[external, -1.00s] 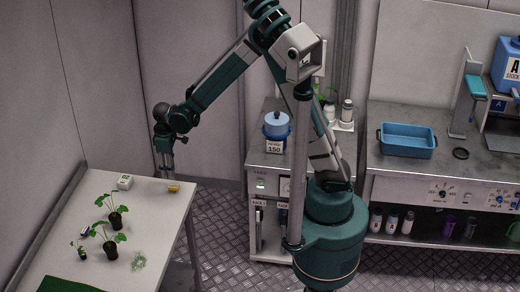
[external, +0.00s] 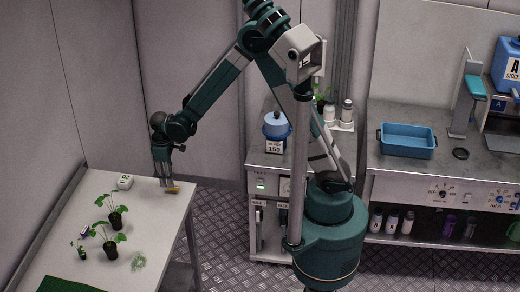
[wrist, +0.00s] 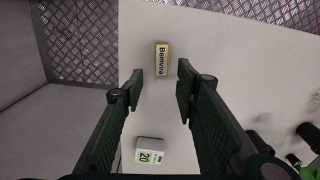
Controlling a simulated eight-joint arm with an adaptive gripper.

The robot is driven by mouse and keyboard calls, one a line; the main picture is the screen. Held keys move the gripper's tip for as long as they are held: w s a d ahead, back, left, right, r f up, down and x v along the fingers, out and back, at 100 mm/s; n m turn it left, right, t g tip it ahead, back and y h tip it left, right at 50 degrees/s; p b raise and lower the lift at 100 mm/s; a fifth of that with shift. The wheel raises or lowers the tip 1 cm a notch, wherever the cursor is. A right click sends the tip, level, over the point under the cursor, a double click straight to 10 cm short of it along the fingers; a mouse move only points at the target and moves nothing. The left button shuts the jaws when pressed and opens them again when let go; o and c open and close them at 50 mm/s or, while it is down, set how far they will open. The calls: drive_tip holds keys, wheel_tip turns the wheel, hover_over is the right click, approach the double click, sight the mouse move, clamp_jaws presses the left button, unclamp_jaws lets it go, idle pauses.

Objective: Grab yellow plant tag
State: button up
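The yellow plant tag (external: 174,189) lies on the white table near its far right corner. In the wrist view the tag (wrist: 162,59) shows a pale face with the dark word "Bemvira" and a yellow edge. My gripper (external: 166,186) hangs low over the table, close beside the tag on its left. In the wrist view my gripper (wrist: 161,80) is open, with a wide gap between its two dark fingers. The tag lies just beyond the fingertips, in line with the gap. Nothing is between the fingers.
A small white block marked "20" (wrist: 150,151) sits on the table (external: 155,215); it also shows in the external view (external: 125,182). Several potted seedlings (external: 116,218) stand nearer the front. A wall borders the table's left side. The area around the tag is clear.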

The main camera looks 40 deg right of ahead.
sight(174, 190)
drive_tip(key=shift+f, duration=0.15)
drive_tip(key=shift+a+f, duration=0.1)
drive_tip(key=shift+f, duration=2.5)
drive_tip(key=c, duration=0.8)
